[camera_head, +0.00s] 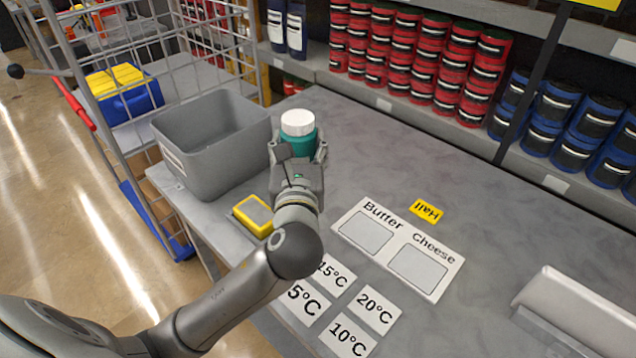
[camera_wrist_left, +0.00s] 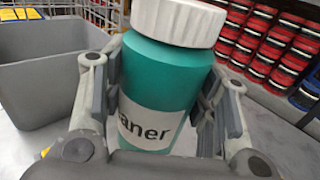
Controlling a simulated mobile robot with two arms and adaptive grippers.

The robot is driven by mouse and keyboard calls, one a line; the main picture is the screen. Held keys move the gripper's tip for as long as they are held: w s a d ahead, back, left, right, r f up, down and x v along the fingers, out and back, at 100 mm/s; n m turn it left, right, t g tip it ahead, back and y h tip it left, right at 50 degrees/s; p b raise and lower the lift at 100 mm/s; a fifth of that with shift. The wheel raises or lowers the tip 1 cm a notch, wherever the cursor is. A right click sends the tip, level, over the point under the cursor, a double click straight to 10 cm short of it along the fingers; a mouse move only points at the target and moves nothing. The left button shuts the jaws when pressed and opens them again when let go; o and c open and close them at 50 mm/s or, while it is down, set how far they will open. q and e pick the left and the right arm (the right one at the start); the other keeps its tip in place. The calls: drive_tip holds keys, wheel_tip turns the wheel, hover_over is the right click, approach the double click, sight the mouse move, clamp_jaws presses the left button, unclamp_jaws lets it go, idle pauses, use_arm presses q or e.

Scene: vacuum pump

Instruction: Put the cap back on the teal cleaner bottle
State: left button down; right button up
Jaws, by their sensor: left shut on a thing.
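The teal cleaner bottle (camera_head: 301,142) stands upright on the grey table, just right of the grey bin. Its white cap (camera_head: 297,122) sits on top of the bottle. My left gripper (camera_head: 298,152) is shut around the bottle's body, with a finger on each side. In the left wrist view the bottle (camera_wrist_left: 160,88) fills the middle, with part of a label reading "aner" showing, and the white cap (camera_wrist_left: 178,20) covers its top. Whether the cap is screwed tight I cannot tell. My right gripper is not in view.
A grey bin (camera_head: 205,150) stands left of the bottle. A yellow-framed object (camera_head: 254,215) lies in front of it. A Butter/Cheese board (camera_head: 398,248), temperature cards (camera_head: 375,309) and a yellow tag (camera_head: 426,210) lie to the right. Shelves of red cans (camera_head: 430,60) line the back.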

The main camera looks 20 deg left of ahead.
use_arm(q)
drive_tip(key=shift+a, duration=0.1)
drive_tip(key=w+a+f, duration=0.5)
drive_tip(key=w+f, duration=0.4)
drive_tip(key=w, duration=0.3)
drive_tip(key=shift+a, duration=0.4)
drive_tip(key=shift+f, duration=0.15)
drive_tip(key=shift+w+a+f, duration=0.1)
drive_tip(key=shift+w+f, duration=0.05)
drive_tip(key=shift+f, duration=0.8)
drive_tip(key=shift+w+f, duration=0.1)
drive_tip(key=shift+f, duration=0.8)
